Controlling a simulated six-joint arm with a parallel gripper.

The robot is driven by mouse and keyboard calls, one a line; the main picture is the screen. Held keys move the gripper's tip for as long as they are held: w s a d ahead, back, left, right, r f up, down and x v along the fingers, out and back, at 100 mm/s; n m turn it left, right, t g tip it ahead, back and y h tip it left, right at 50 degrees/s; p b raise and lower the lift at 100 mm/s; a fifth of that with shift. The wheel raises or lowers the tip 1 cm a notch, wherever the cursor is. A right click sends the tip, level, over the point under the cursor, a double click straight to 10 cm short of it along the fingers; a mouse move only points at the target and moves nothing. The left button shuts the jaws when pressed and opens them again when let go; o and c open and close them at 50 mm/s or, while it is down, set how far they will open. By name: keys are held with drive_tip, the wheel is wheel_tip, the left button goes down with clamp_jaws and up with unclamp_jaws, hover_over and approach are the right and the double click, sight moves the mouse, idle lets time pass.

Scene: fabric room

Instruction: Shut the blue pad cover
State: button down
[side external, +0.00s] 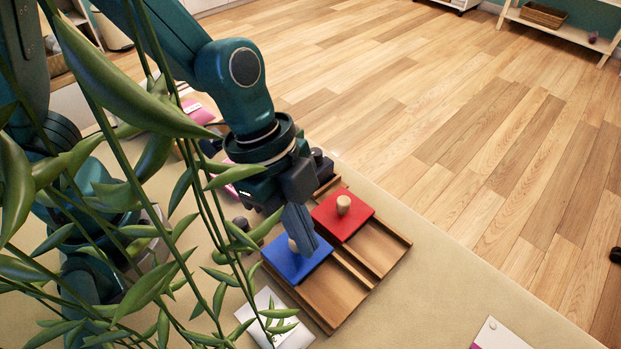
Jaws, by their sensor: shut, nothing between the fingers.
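The blue pad cover (297,268) is a flat square plate with a pale wooden knob. It lies over the left end of one of two side-by-side lanes in a wooden tray (338,292). The bare wood of that lane shows to its lower right. My gripper (306,245) is shut, with its fingers low over the blue cover beside the knob. The fingers hide part of the knob, and I cannot tell whether they touch it.
A red cover (352,228) with a wooden knob sits in the tray's other lane. A white card (270,318) lies by the tray's lower left, and another white sheet (497,336) at the table's front. Plant leaves (135,85) block much of the left. The table right of the tray is clear.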

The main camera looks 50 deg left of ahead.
drive_tip(key=shift+d+f, duration=0.15)
drive_tip(key=shift+d, duration=0.15)
drive_tip(key=d, duration=0.2)
drive_tip(key=d+r, duration=0.1)
drive_tip(key=shift+w+r, duration=0.1)
drive_tip(key=shift+w, duration=0.3)
drive_tip(key=w+a+r+n+t, duration=0.1)
drive_tip(key=a+r+n+t, duration=0.25)
drive_tip(key=a+r, duration=0.8)
drive_tip(key=s+a+f+n+t+y, duration=0.1)
drive_tip(key=s+a+n+y, duration=0.3)
drive_tip(key=a+n, duration=0.4)
drive_tip(key=n, duration=0.4)
drive_tip(key=shift+s+a, duration=0.2)
drive_tip(key=shift+f, duration=0.1)
